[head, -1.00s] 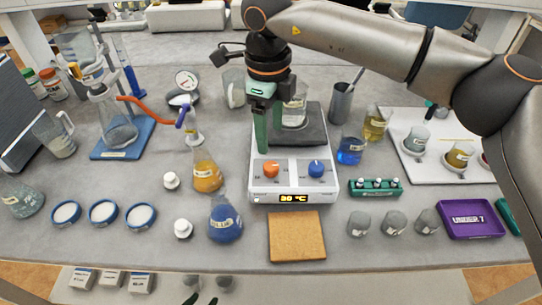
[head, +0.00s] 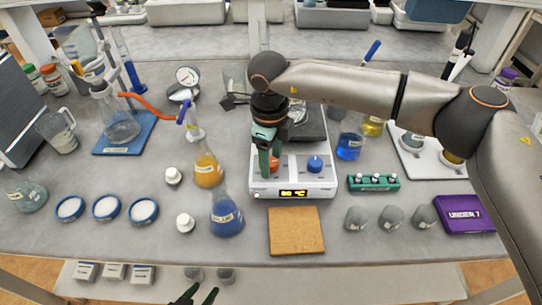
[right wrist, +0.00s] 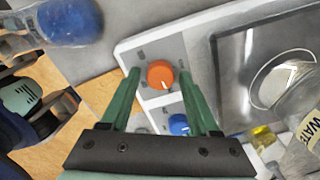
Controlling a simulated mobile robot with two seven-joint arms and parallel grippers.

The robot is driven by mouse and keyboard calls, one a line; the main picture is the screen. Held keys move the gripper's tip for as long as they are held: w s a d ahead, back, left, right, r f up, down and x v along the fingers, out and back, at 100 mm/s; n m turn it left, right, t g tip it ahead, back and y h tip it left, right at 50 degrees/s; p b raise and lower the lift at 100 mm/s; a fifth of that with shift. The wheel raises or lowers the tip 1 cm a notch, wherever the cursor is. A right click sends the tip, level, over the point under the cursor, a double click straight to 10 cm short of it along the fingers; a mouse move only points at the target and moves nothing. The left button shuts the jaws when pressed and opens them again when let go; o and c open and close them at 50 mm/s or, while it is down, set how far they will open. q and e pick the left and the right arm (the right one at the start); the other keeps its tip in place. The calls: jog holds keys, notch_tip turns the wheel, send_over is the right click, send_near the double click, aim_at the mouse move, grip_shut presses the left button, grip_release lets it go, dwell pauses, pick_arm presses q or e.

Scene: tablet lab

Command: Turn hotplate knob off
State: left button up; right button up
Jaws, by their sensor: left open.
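The white hotplate (head: 260,188) stands mid-bench with a lit display, an orange knob (head: 273,163) and a blue knob (head: 315,164). My right gripper (head: 269,167) points down over the orange knob and partly hides it in the head view. In the right wrist view the orange knob (right wrist: 160,75) lies between its two green fingers, with a gap on each side. The blue knob (right wrist: 179,124) sits beside the right finger there. My left gripper (head: 200,296) is open and empty at the bottom edge of the head view, in front of the bench.
A beaker labelled WATER (right wrist: 305,110) stands on the hotplate's dark top. A blue flask (head: 226,218) and an orange flask (head: 208,172) stand to the left. A cork mat (head: 296,231) lies in front, and a green vial rack (head: 374,182) is to the right.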

grip_shut()
dwell(0.5)
jog(key=n+b, duration=0.3)
jog(key=shift+f, duration=0.15)
jog(key=n+b, duration=0.1)
jog(key=n, duration=0.3)
jog(key=shift+b, duration=0.4)
jog(key=n+b, duration=0.1)
jog(key=n, duration=0.7)
jog(key=shift+w+r+n+y+b, duration=0.1)
jog(key=shift+r+n+y+b, duration=0.1)
jog(key=shift+n+y+b, duration=0.15)
jog(key=shift+n, duration=0.25)
jog(key=shift+o, duration=1)
grip_release()
